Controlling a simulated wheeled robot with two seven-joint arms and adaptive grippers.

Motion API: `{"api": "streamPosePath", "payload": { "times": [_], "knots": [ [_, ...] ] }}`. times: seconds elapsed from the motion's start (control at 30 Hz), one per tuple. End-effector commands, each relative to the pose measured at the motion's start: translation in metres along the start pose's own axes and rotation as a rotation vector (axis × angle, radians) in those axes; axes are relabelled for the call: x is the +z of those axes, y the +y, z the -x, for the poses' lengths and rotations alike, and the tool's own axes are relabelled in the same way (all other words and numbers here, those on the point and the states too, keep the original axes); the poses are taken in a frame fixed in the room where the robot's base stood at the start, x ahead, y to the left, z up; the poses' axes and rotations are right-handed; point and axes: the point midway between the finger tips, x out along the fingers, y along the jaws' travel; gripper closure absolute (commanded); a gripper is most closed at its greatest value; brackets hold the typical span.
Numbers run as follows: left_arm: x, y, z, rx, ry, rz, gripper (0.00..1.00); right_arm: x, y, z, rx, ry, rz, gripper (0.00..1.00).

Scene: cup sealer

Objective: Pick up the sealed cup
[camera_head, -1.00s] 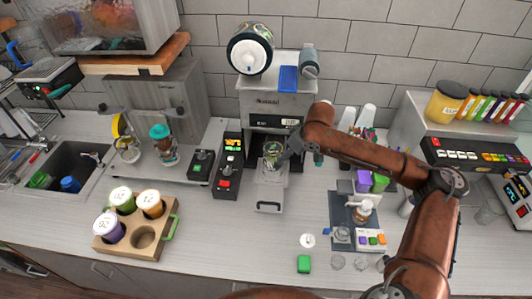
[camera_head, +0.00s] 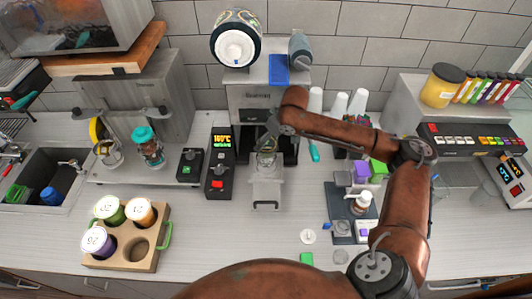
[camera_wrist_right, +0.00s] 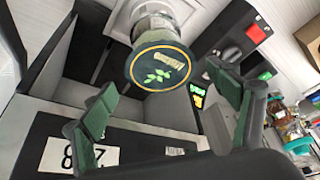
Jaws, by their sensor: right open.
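The sealed cup (camera_head: 265,160) stands in the pulled-out tray (camera_head: 266,189) of the cup sealer (camera_head: 252,97). In the right wrist view the cup (camera_wrist_right: 160,66) shows a dark round lid with an orange rim and a green leaf print. My right gripper (camera_head: 268,138) is at the sealer's front, just above and behind the cup in the head view. In the right wrist view my right gripper (camera_wrist_right: 168,108) is open, its two fingers apart with the lid beyond them. No contact with the cup shows. My left gripper is not in view.
A black control box (camera_head: 219,178) stands close left of the tray. A wooden holder (camera_head: 122,262) with several lidded cups is at the front left. A dark mat (camera_head: 340,202) with small containers lies to the right. The counter in front of the tray is mostly clear.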

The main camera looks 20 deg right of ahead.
Motion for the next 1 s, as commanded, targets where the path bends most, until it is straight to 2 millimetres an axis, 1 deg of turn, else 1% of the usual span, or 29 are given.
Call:
{"api": "streamPosePath", "payload": {
  "times": [0.1,0.23,0.33,0.5,0.83,1.0],
  "knots": [
    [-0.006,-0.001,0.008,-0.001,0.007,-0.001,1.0,0.002,-0.003,-0.017,-0.002,-0.004,-0.001,0.19],
    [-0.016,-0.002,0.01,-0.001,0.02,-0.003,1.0,0.002,-0.002,-0.035,-0.001,-0.002,-0.002,0.19],
    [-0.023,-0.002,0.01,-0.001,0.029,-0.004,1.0,0.002,-0.001,-0.04,0.001,0.0,-0.003,0.19],
    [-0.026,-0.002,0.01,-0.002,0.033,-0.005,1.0,0.003,0.0,-0.04,0.001,0.0,-0.003,0.19],
    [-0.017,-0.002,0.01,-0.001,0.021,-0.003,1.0,0.003,0.0,-0.039,0.001,-0.001,-0.004,0.42],
    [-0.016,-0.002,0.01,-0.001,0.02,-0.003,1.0,0.003,0.0,-0.039,0.001,-0.001,-0.004,0.54]
  ]
}}
